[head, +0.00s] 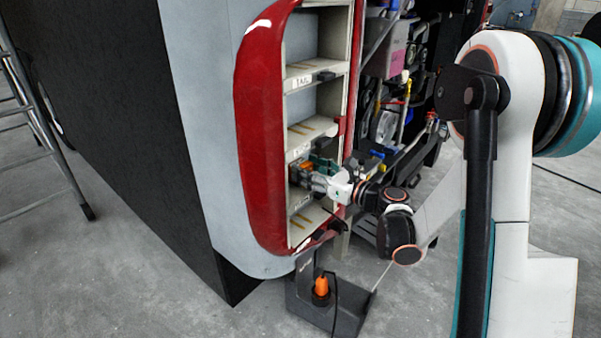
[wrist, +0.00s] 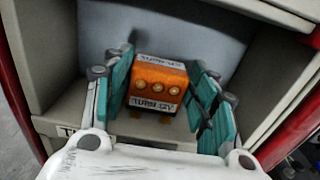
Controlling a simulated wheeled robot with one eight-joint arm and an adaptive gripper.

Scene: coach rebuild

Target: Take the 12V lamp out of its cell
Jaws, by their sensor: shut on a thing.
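The 12V lamp (wrist: 157,84) is an orange box with round studs on its face and labels reading "TURN 12V". It is inside a pale cell (wrist: 270,88), between the teal finger pads of my gripper (wrist: 160,92). The pads are shut on its left and right sides. In the head view my gripper (head: 318,170) reaches into a lower cell of the red-framed cabinet from the right, with a bit of the orange lamp (head: 307,166) showing. The lamp's underside and back are hidden, so I cannot tell whether it touches the cell floor.
The red cabinet frame (head: 262,140) edges the column of cells on the left. Empty-looking labelled cells (head: 315,72) lie above. A dark stand (head: 345,318) with an orange item (head: 321,287) is on the floor below. Cluttered gear (head: 385,125) fills the opening to the right. A ladder (head: 40,120) stands far left.

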